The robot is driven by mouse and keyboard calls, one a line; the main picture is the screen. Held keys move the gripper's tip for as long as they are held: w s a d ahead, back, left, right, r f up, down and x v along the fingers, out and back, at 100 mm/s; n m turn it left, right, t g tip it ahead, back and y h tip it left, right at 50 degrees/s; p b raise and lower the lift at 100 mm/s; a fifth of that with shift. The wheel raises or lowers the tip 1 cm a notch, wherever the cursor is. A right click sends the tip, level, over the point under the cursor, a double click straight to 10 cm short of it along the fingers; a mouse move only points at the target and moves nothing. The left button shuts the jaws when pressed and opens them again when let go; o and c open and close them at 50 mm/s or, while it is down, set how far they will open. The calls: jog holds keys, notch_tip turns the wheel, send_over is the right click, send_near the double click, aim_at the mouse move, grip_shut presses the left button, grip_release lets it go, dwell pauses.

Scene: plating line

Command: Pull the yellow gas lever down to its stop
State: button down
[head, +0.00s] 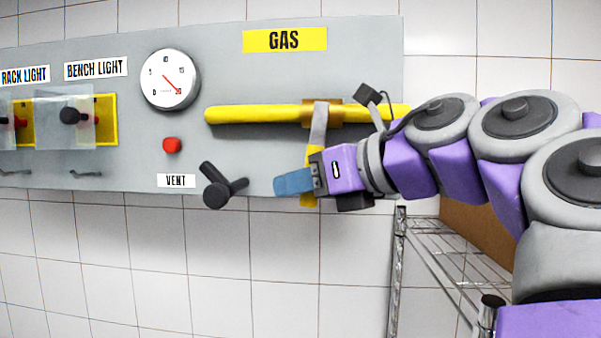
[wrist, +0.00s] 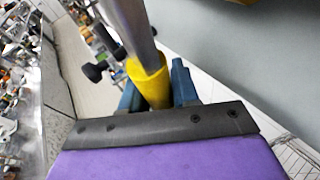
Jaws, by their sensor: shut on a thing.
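The gas lever has a metal shaft (head: 319,128) that hangs from a brass-coloured valve on the yellow pipe, under the GAS label. It points down and leans slightly left at its lower end. Its yellow grip (head: 315,158) is mostly covered by my gripper (head: 294,181), which reaches in from the right. In the wrist view the yellow grip (wrist: 149,76) sits between the two blue fingers, and the metal shaft (wrist: 131,22) runs out beyond it. My gripper is shut on the grip. The lower end of the lever shows just below the gripper.
The yellow pipe (head: 255,114) runs across the grey panel (head: 225,60). Left of the lever are a black vent handle (head: 213,190), a red button (head: 172,145), a gauge (head: 170,79) and covered light switches. A wire rack (head: 430,255) stands below right.

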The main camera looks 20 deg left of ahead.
jog(key=shift+w+d+n+h, duration=0.2)
jog(key=shift+d+n+h, duration=0.1)
jog(key=shift+d+h, duration=0.35)
jog(key=shift+p, duration=0.3)
jog(key=c, duration=1.3)
grip_release()
jog(key=o, duration=0.4)
jog(key=shift+w+f, duration=0.1)
jog(key=shift+w, duration=0.05)
jog(key=shift+d, duration=0.15)
jog(key=v, duration=1.7)
jog(key=shift+d+p, duration=0.1)
jog(key=shift+p, duration=0.3)
